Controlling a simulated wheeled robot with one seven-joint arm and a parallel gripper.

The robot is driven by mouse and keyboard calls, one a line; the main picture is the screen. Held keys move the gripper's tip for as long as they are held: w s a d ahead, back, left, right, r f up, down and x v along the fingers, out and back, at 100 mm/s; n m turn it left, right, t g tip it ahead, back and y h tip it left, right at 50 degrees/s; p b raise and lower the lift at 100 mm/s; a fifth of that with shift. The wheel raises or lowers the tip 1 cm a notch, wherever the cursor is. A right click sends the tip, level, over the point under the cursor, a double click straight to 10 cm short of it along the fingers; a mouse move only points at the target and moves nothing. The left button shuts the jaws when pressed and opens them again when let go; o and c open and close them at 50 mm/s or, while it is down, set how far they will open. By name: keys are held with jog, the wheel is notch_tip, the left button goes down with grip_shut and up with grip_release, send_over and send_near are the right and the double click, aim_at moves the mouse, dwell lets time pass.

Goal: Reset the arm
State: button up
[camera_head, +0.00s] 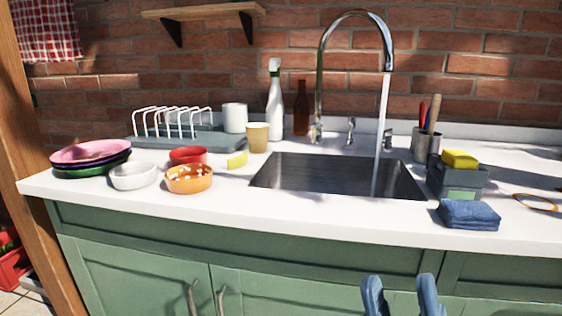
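My gripper (402,297) shows at the bottom edge, right of centre, in the head view. Its two blue fingers point up and stand apart, with nothing between them. It is in front of the green cabinet (320,271) and below the front edge of the white counter (220,217). It touches nothing that I can see. The rest of my arm is out of the frame.
A sink (300,172) with running water lies mid-counter. A folded blue cloth (468,214) lies near the front edge, beside a grey caddy (458,182). Bowls, including an orange bowl (189,180), and stacked plates (90,158) stand left. Cabinet handles (192,298) stick out.

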jog(key=s+d+f+m+g+h, duration=0.5)
jog(key=s+d+f+m+g, duration=0.15)
jog(key=s+f, duration=0.45)
jog(key=s+d+f+m+g+h, duration=0.55)
jog(key=s+f+m, duration=0.3)
jog(key=s, duration=0.45)
notch_tip(320, 180, up, 14)
jog(key=p, duration=1.4)
jog(key=shift+w+a+f+g, duration=0.2)
jog(key=shift+a+f+g, duration=0.05)
jog(key=shift+g, duration=0.15)
